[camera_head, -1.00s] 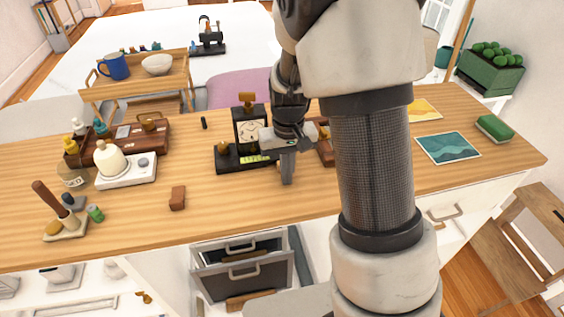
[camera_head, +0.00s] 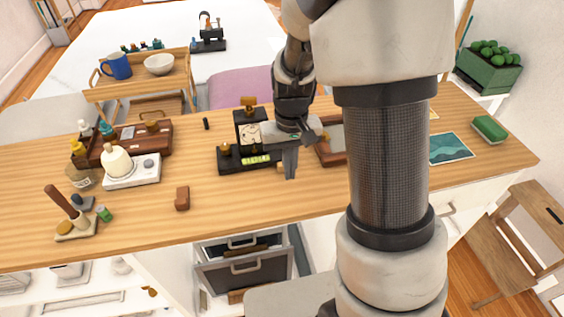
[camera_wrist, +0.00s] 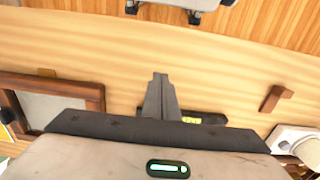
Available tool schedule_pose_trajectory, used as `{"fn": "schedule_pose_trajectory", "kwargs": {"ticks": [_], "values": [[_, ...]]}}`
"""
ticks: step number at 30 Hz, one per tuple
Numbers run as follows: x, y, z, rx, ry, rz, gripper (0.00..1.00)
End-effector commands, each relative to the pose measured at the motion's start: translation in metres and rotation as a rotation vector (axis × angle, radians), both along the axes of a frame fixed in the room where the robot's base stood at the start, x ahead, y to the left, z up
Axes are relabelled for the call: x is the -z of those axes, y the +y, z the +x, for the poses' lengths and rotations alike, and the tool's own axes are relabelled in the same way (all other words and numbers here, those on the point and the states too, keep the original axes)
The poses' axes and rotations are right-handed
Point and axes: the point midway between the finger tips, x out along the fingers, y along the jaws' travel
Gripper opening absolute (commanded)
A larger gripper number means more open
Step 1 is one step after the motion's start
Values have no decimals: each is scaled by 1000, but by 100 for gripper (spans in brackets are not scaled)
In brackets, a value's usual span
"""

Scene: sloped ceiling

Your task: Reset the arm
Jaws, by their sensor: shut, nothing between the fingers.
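My gripper (camera_head: 290,172) is over the wooden counter (camera_head: 230,200), in front of a small black device (camera_head: 247,135) with a yellow-green lit strip. My arm stands large at the right of the head view and hides part of the counter. In the wrist view my gripper (camera_wrist: 160,82) points over bare wood with its fingers together and nothing between them. Part of the black device (camera_wrist: 204,117) shows beside the fingers.
A wooden-framed tray (camera_head: 332,152) is close at the right of my gripper. A drawer (camera_head: 243,270) stands open below the counter's front edge.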

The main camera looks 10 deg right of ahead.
Motion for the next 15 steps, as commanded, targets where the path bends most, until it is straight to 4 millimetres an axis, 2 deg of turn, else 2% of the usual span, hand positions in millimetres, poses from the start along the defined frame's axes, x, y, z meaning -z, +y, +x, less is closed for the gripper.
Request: {"fn": "schedule_pose_trajectory", "kwargs": {"ticks": [12, 15], "values": [[0, 0, 0, 0, 0, 0, 0], [-7, 0, -1, 1, -7, 3, 0]]}}
